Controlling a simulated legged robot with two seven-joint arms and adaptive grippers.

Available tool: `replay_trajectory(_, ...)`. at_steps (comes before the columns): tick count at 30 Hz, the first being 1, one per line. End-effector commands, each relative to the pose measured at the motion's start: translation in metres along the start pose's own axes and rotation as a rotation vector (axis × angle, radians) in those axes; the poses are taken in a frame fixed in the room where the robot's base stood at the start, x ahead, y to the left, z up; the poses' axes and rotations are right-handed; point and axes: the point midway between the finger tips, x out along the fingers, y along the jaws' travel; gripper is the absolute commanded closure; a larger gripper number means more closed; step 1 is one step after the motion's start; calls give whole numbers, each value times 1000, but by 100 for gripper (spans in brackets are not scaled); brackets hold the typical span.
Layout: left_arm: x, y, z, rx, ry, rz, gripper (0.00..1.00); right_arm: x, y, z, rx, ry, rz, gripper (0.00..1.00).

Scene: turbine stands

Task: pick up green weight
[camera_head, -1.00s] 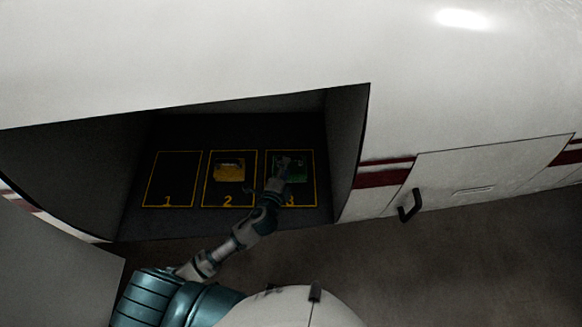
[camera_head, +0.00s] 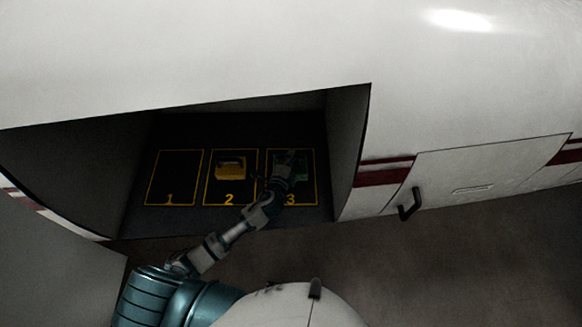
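The green weight (camera_head: 304,172) sits in the yellow-outlined square numbered 3, inside the dark recess of the white body. My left arm comes in from the lower left, and my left gripper (camera_head: 289,160) is over the green weight, covering its left and middle part. The gripper is dark and small here, so I cannot tell whether its fingers are open or shut, or whether they touch the weight. My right gripper is not in view.
A yellow weight (camera_head: 231,168) sits in square 2, just left of my arm. Square 1 (camera_head: 174,178) is empty. The recess has a side wall (camera_head: 347,150) close on the right. A closed panel with a black handle (camera_head: 410,205) is further right.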

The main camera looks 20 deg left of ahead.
Motion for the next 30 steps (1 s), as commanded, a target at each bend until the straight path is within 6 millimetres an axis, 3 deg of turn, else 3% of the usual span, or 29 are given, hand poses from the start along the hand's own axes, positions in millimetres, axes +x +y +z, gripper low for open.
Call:
replay_trajectory(14,0,-3,1,0,-2,-1,100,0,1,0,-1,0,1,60)
replay_trajectory(27,-7,-39,-2,0,1,-8,100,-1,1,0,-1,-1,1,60)
replay_trajectory(30,-18,-34,-7,-1,1,-4,100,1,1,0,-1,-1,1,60)
